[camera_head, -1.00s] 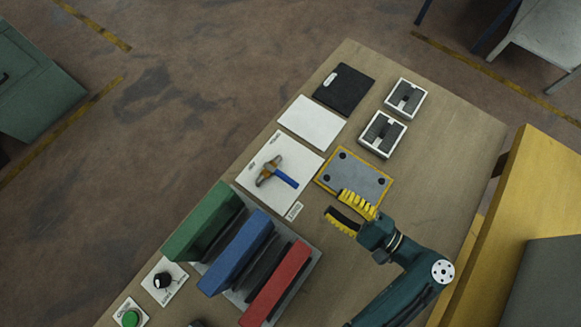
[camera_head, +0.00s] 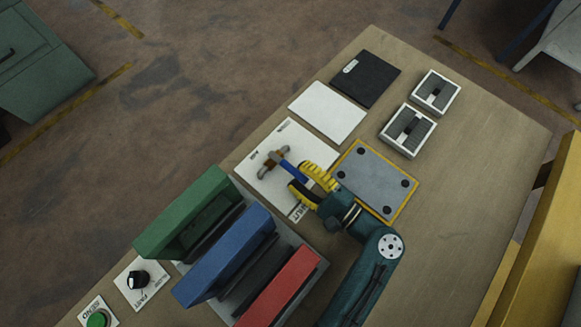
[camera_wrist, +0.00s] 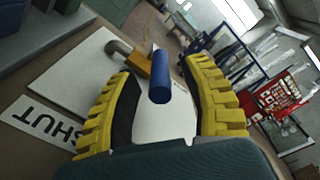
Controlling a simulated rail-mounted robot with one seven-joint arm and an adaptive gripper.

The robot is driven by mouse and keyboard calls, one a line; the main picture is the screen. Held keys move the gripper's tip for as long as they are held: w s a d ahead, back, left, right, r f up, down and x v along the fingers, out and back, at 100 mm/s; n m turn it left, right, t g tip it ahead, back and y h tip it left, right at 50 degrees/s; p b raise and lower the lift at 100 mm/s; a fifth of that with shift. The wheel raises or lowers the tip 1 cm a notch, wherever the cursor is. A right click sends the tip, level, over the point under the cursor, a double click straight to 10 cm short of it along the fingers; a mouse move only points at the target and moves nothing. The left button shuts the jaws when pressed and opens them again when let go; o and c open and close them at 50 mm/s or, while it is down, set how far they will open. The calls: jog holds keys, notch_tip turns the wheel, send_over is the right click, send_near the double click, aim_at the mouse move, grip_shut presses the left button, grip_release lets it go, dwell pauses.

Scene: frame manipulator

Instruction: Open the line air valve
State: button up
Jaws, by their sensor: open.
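The line air valve is a brass body (camera_head: 274,159) with a grey pipe stub and a blue lever (camera_head: 293,169), mounted on a white panel (camera_head: 262,187). The lever points toward my gripper and the SHUT label (camera_wrist: 42,122) lies to its left in the wrist view. My gripper (camera_head: 299,176) is open, with its yellow ribbed fingers at the lever's free end. In the wrist view, the blue lever (camera_wrist: 160,82) stands between the fingers, with visible gaps on both sides. The brass body (camera_wrist: 139,64) lies beyond it. The panel's other lettering is too small to read.
A grey plate with a yellow border (camera_head: 372,181) lies right of my gripper. Green (camera_head: 185,215), blue (camera_head: 225,255) and red (camera_head: 280,290) upright blocks stand close at lower left. A black knob (camera_head: 138,279) and green button (camera_head: 97,319) are farther left. Bare bench lies at right.

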aim_at(279, 159)
jog(key=x, duration=0.3)
jog(key=shift+w+a, duration=0.15)
grip_shut()
